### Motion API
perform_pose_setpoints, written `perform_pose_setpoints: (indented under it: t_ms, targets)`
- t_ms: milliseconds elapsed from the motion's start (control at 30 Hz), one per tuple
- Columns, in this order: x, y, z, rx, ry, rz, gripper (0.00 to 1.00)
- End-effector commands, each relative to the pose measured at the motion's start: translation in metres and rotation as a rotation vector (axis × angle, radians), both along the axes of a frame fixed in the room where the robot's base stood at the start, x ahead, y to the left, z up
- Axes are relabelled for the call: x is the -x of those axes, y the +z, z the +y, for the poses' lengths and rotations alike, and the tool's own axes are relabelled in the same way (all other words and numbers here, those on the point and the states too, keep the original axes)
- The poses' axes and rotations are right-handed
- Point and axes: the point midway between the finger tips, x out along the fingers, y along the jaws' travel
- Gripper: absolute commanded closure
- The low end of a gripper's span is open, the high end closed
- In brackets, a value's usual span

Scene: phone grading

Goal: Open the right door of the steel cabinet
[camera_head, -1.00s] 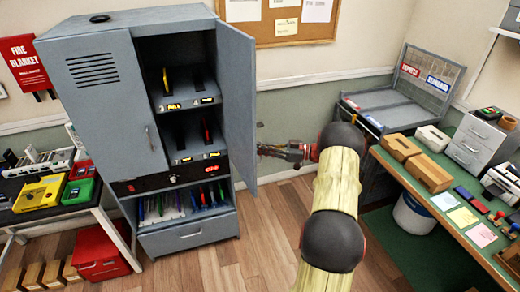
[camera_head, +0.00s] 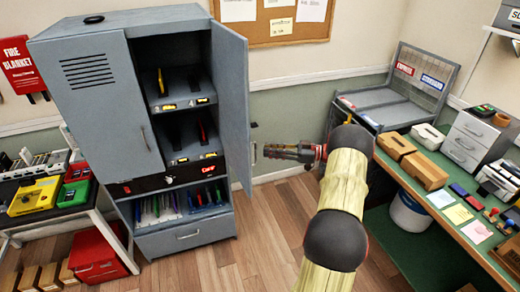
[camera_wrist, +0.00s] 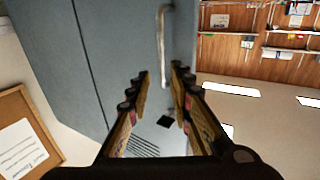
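The grey steel cabinet (camera_head: 84,95) stands at the left in the head view. Its right door (camera_head: 231,105) is swung outward, and shelves show behind it. Its left door (camera_head: 95,110) is shut. The right door's handle (camera_head: 254,152) is on the door's outer face near the free edge; it also shows in the wrist view (camera_wrist: 163,45). My gripper (camera_head: 266,150) is just right of this handle, with a small gap. In the wrist view, my gripper (camera_wrist: 161,74) has its fingers apart with nothing between them, and the handle lies beyond the tips.
A green-topped bench (camera_head: 468,235) with wooden boxes and drawers stands at the right. A red box (camera_head: 98,252) and a side table (camera_head: 45,228) are left of the cabinet. Wooden floor (camera_head: 275,225) is clear between cabinet and bench.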

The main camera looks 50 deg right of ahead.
Motion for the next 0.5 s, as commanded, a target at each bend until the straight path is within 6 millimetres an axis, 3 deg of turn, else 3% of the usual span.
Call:
perform_pose_setpoints:
  t_ms: [200, 500]
  targets:
    - [0.033, 0.0, -0.025, 0.0, -0.002, 0.0, 0.78]
    - [0.048, 0.0, -0.036, 0.0, 0.0, 0.0, 0.78]
